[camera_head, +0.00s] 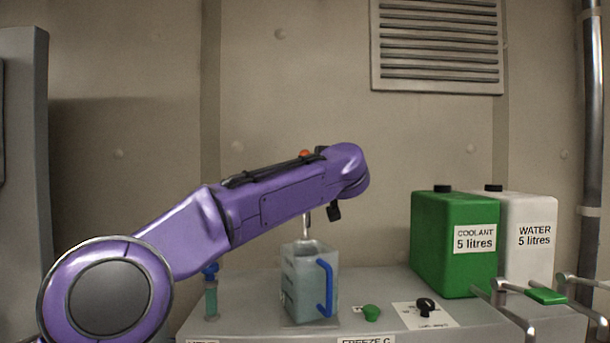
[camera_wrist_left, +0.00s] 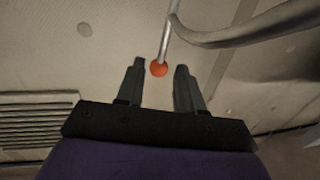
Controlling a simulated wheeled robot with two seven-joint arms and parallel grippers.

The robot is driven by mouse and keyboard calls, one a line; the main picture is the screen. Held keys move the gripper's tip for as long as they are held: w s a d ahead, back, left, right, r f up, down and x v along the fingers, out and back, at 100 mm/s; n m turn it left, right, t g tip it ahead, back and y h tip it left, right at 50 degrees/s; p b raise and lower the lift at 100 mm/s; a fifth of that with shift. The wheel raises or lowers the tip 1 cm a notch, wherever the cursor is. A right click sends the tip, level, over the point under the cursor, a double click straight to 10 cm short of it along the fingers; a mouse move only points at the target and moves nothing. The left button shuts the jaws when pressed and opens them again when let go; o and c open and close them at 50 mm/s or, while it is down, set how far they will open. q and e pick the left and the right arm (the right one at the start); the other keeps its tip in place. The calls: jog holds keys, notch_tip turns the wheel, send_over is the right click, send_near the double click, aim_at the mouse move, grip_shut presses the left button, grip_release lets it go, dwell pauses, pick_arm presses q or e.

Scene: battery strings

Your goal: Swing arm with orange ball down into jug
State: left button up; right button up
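The orange ball (camera_wrist_left: 159,68) is on the end of a thin metal arm (camera_wrist_left: 168,35) in the left wrist view. My left gripper (camera_wrist_left: 160,66) is open, with the ball between its two dark fingertips and a visible gap on each side. In the head view the ball (camera_head: 305,153) peeks out above my purple left arm, which hides most of that gripper. The translucent jug (camera_head: 300,280) with a blue handle (camera_head: 326,288) stands upright on the bench below my arm. A metal rod (camera_head: 307,226) shows between my arm and the jug.
A green coolant container (camera_head: 455,270) and a white water container (camera_head: 535,260) stand at the right. A green knob (camera_head: 371,313), a black dial (camera_head: 425,306) and a small blue-topped tube (camera_head: 211,295) are on the bench.

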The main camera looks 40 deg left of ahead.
pick_arm(q)
jog(key=p+x, duration=0.3)
jog(key=x, duration=0.6)
jog(key=shift+a+p, duration=0.2)
jog(key=shift+p, duration=0.2)
jog(key=shift+s+r, duration=0.1)
grip_shut()
